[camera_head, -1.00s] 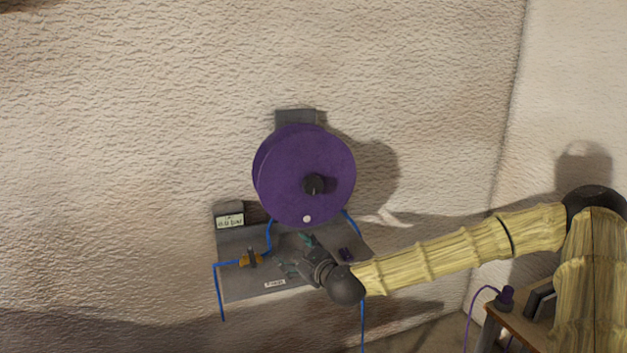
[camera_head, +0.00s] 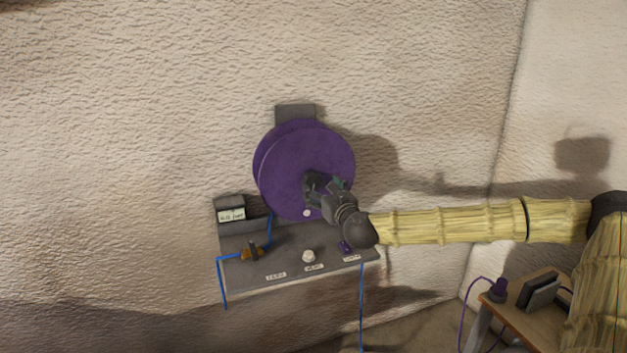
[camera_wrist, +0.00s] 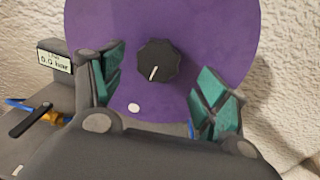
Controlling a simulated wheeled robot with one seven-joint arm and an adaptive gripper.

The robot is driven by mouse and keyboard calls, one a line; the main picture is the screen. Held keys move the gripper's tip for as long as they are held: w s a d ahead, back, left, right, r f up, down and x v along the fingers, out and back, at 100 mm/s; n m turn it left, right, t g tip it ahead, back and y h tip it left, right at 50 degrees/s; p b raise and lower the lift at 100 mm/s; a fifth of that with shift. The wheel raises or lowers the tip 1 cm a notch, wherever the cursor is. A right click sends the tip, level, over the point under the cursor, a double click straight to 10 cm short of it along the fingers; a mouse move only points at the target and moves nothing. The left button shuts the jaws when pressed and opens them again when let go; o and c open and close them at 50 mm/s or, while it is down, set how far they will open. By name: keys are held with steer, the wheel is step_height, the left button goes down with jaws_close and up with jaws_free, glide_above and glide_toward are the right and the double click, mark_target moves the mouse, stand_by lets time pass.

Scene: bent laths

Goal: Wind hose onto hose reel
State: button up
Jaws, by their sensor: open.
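A purple hose reel (camera_head: 285,165) is mounted on the wall, its round face toward me. In the wrist view, the reel (camera_wrist: 215,35) carries a black knob (camera_wrist: 157,61) with a white line at its middle and a white dot low on its face. My gripper (camera_head: 318,183) is in front of the reel's middle and hides the knob in the head view. In the wrist view its teal-padded fingers (camera_wrist: 160,85) are spread, with the knob between and beyond them; nothing is held. The blue hose (camera_head: 361,300) hangs at the right of the shelf, and blue line also shows at the left (camera_head: 222,285).
A grey shelf (camera_head: 240,275) below the reel bears a small display (camera_head: 231,215), a brass valve (camera_head: 253,252) with a dark handle, a white knob (camera_head: 308,256) and a purple part (camera_head: 345,246). A wooden table (camera_head: 530,310) stands at lower right. The wall at left is clear.

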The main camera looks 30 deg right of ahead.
mark_target(315, 182)
steer(key=shift+w+d+p, duration=0.15)
steer(key=shift+w+d, duration=0.05)
steer(key=shift+w, duration=0.95)
steer(key=shift+w+d+p, duration=0.2)
steer(key=shift+w, duration=0.9)
steer(key=shift+w+d+p, duration=0.15)
steer(key=shift+w+d, duration=0.05)
steer(key=shift+w, duration=0.95)
steer(key=c, duration=1.5)
steer(key=shift+o, duration=0.2)
steer(key=shift+d, duration=0.1)
steer(key=shift+f+b, duration=0.15)
steer(key=shift+b, duration=0.25)
